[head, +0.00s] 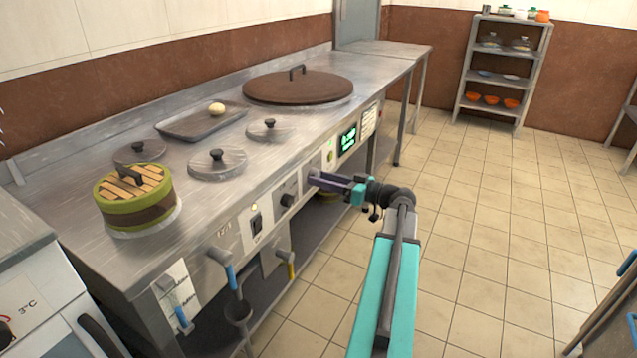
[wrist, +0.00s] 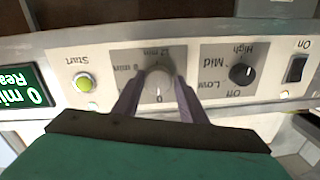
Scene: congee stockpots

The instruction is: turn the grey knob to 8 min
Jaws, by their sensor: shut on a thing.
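The grey knob (wrist: 160,78) sits on a light panel plate in the middle of the wrist view, with "min" markings around it and a 0 below it. The markings look upside down. My gripper (wrist: 158,88) is shut on the knob, one purple finger on each side. I cannot tell where the knob's pointer stands. In the head view my gripper (head: 316,179) reaches the counter's front panel and hides the knob. A green display (wrist: 27,90) left of the knob reads "0 min" and part of "Ready"; it also shows in the head view (head: 348,138).
A green Start button (wrist: 84,84) is left of the knob. A black High/Mid/Low/Off knob (wrist: 242,73) and an On switch (wrist: 296,68) are to its right. The steel counter (head: 75,190) bears lids, a tray (head: 180,128) and a steamer (head: 135,205).

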